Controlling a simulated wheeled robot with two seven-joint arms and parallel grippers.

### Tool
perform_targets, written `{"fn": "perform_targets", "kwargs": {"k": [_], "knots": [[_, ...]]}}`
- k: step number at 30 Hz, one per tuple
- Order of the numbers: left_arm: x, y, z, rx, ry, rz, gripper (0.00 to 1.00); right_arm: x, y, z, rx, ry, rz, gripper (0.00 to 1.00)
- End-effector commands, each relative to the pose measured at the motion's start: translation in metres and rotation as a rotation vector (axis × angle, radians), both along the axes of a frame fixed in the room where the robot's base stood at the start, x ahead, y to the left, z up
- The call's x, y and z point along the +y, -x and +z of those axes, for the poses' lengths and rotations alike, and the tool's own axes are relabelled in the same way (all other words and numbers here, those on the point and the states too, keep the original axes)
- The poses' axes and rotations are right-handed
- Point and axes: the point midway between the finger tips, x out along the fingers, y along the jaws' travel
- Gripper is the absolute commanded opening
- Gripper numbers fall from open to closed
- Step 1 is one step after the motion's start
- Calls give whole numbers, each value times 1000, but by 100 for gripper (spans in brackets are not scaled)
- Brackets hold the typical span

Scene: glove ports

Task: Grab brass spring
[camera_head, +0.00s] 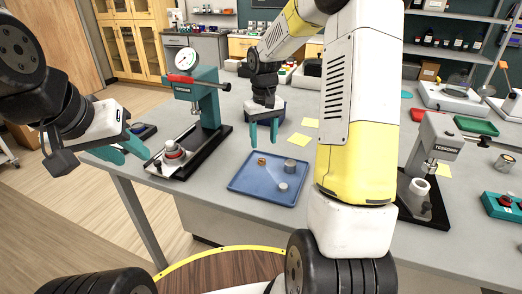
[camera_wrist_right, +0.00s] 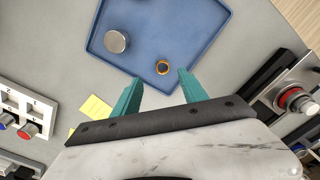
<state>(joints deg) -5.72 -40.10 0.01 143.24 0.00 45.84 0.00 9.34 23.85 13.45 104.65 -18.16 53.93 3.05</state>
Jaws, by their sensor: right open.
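The brass spring (camera_head: 262,161) is a small orange-gold ring on the blue tray (camera_head: 246,188), near its far left part. In the right wrist view the brass spring (camera_wrist_right: 162,67) lies on the tray close to its edge, just beyond my fingertips. My right gripper (camera_head: 263,138) points down above the far edge of the tray; it is open and empty, with teal fingers apart in the wrist view (camera_wrist_right: 160,80). My left gripper (camera_head: 130,152) hangs at the left, near the table's left edge, with nothing visible in it; its teal fingers appear apart.
Two grey metal cylinders (camera_head: 290,165) stand on the tray, right of the spring. A teal press with a dial (camera_head: 205,95) stands left of the tray. A second press (camera_head: 430,165) stands to the right. Yellow notes (camera_head: 299,139) lie behind the tray.

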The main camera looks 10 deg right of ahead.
Motion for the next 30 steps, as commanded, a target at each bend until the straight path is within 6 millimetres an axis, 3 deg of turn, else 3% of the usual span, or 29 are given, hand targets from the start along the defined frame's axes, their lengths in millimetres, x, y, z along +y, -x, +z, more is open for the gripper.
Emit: {"fn": "perform_targets", "kwargs": {"k": [16,26,30], "knots": [[0,0,0,0,0,0,36,5,-3,-69,4,-1,0,51],[0,0,0,0,0,0,36,4,-4,-76,0,-1,0,51],[0,0,0,0,0,0,36,4,-4,-76,1,-1,0,23]]}}
